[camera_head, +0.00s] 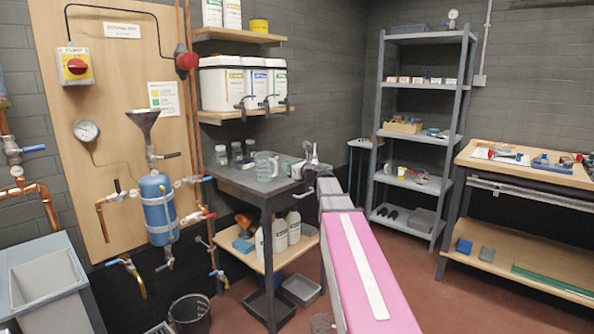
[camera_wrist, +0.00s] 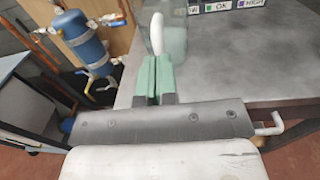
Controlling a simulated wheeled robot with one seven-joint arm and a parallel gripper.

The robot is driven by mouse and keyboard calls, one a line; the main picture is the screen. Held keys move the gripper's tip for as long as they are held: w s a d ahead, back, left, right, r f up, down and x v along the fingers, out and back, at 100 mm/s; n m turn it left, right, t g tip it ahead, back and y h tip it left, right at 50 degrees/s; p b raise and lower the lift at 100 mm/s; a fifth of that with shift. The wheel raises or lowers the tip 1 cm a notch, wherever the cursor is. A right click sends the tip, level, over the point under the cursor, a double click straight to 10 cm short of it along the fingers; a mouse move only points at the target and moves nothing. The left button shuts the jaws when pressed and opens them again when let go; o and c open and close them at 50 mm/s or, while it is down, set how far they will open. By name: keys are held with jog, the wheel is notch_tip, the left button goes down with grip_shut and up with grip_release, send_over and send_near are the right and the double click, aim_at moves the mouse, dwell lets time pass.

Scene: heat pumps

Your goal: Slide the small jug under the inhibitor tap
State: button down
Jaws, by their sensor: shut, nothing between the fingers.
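A clear jug (camera_head: 266,166) stands upright on the grey metal bench top (camera_head: 236,178), below the shelf of tubs. In the wrist view, a clear jug (camera_wrist: 176,38) is just beyond my fingers, with a pale curved handle (camera_wrist: 157,34) beside it. My gripper (camera_wrist: 154,70) is shut and empty, its green fingers together close to the handle; I cannot tell whether they touch it. Three white tubs with dark taps (camera_head: 262,100) stand on the shelf above the bench. Their labels are too small to read, so I cannot tell which is inhibitor.
A blue vessel (camera_head: 158,208) and copper pipes are on the board left of the bench. Small jars (camera_head: 236,151) stand at the bench's back. Level cards (camera_wrist: 225,5) stand at the back in the wrist view. White bottles (camera_head: 287,230) are on the lower shelf.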

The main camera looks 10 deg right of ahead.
aim_at(263, 160)
jog(key=shift+x, duration=1.5)
jog(key=x, duration=1.1)
jog(key=shift+w+a, duration=0.2)
jog(key=shift+a, duration=0.05)
